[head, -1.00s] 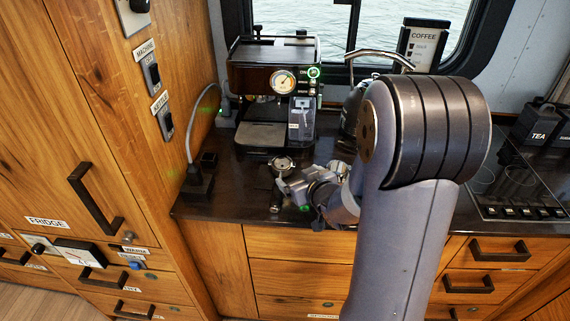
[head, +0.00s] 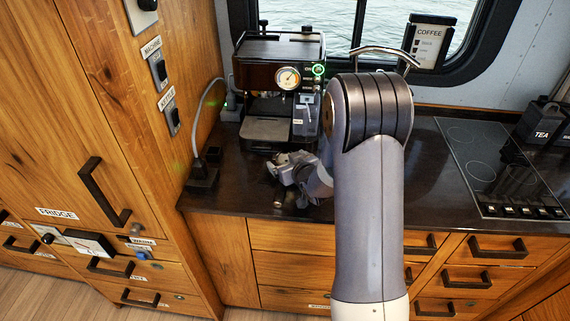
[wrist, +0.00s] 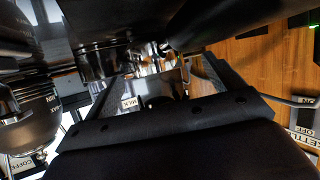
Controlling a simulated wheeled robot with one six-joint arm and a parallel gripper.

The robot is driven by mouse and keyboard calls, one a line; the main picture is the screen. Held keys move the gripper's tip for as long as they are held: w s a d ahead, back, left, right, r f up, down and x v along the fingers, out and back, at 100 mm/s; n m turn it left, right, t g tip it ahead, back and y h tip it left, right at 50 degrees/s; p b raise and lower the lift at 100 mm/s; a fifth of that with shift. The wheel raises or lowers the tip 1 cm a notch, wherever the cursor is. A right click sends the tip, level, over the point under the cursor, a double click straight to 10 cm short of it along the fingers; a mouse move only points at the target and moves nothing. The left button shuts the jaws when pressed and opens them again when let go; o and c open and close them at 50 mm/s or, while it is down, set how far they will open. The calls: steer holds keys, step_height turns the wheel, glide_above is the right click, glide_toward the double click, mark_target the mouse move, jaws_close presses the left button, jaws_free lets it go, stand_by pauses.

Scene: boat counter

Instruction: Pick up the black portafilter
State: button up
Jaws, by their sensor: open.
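The black portafilter lies on the dark counter in front of the espresso machine. In the head view its dark handle (head: 279,198) points toward the counter's front edge, and its metal head is mostly covered by my gripper. My gripper (head: 284,165) is open, low over the counter at the portafilter's head. I cannot tell whether its fingers touch it or sit around it.
The espresso machine (head: 270,75) stands behind, with a clear milk container (head: 305,117) at its right. A black socket block with a cable (head: 202,178) is at the left by the wooden cabinet (head: 110,130). The hob (head: 485,165) is at the right. A kettle (wrist: 25,125) shows in the wrist view.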

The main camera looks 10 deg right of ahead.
steer(key=shift+w+a+f, duration=0.1)
steer(key=shift+w+f, duration=0.2)
steer(key=shift+w, duration=0.35)
steer(key=c, duration=1.1)
steer(key=shift+r, duration=0.15)
